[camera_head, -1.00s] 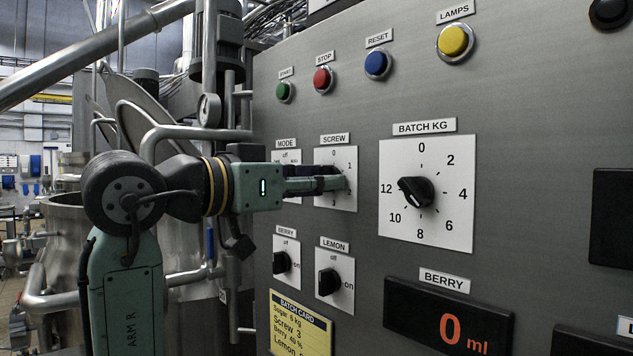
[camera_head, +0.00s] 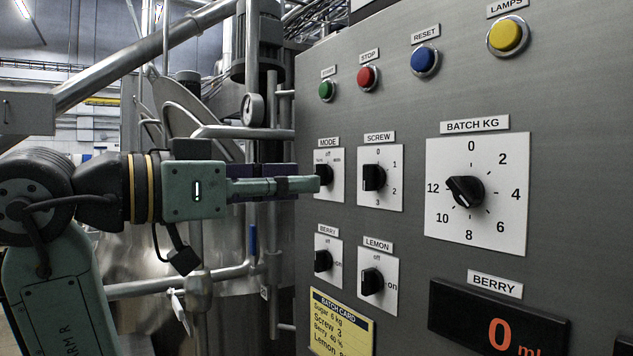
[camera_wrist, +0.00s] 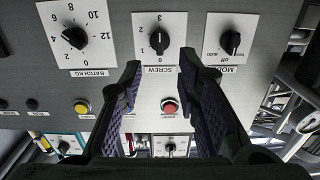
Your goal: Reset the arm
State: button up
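My gripper (camera_head: 318,184) is held level in front of the grey control panel (camera_head: 430,90), its fingers pointing at it. In the wrist view the two fingers (camera_wrist: 160,62) are apart with nothing between them. The SCREW knob (camera_head: 373,177) sits on a white plate, and in the wrist view the same knob (camera_wrist: 160,41) lies just beyond the fingertips, apart from them. In the head view the fingertips overlap the left part of the MODE plate (camera_head: 336,190) and its knob.
The BATCH KG dial (camera_head: 465,190), BERRY knob (camera_head: 323,261) and LEMON knob (camera_head: 372,282) are on the panel. START (camera_head: 326,91), STOP (camera_head: 368,77), RESET (camera_head: 425,61) and LAMPS (camera_head: 508,36) buttons line its top. Steel pipes and vessels stand behind my arm.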

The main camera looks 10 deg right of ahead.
jog(key=shift+s+a, duration=0.1)
jog(key=shift+a, duration=0.15)
